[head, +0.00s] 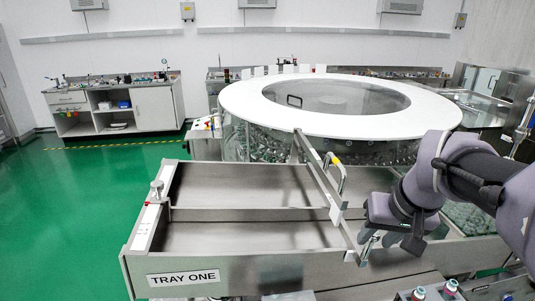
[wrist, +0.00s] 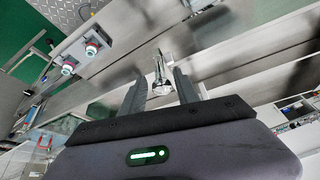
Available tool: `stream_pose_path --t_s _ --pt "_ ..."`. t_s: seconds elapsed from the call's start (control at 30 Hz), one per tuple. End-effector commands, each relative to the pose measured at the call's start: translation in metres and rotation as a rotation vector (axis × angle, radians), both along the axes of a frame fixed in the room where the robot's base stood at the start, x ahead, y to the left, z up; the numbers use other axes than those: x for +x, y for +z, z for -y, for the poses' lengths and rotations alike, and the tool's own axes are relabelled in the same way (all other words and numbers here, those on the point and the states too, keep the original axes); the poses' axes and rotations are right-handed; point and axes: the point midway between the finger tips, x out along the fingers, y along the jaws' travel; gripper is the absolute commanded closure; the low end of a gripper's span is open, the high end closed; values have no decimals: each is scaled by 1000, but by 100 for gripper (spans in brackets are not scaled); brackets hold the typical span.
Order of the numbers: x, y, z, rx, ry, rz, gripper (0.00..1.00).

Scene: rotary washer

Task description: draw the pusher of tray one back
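Tray one (head: 185,277) is a steel tray with two long channels and a "TRAY ONE" label on its front. The pusher (head: 322,185) is a steel bar lying across the tray's right part, with an upright loop handle (head: 335,172) towards its far end. My gripper (head: 376,240) is at the right of the pusher's near end, apart from the loop handle. In the wrist view my gripper (wrist: 160,85) has its two fingers spread. A shiny metal piece (wrist: 159,66) shows between or just beyond the fingertips; I cannot tell whether it touches them.
A large round washer (head: 240,98) with a white top ring stands behind the tray. Green floor (head: 60,215) is clear at the left.

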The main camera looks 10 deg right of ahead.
Motion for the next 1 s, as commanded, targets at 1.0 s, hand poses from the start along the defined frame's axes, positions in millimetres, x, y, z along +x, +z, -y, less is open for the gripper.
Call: stream_pose_path --t_s 1.0 --pt "21 -49 0 2 -2 -1 100"
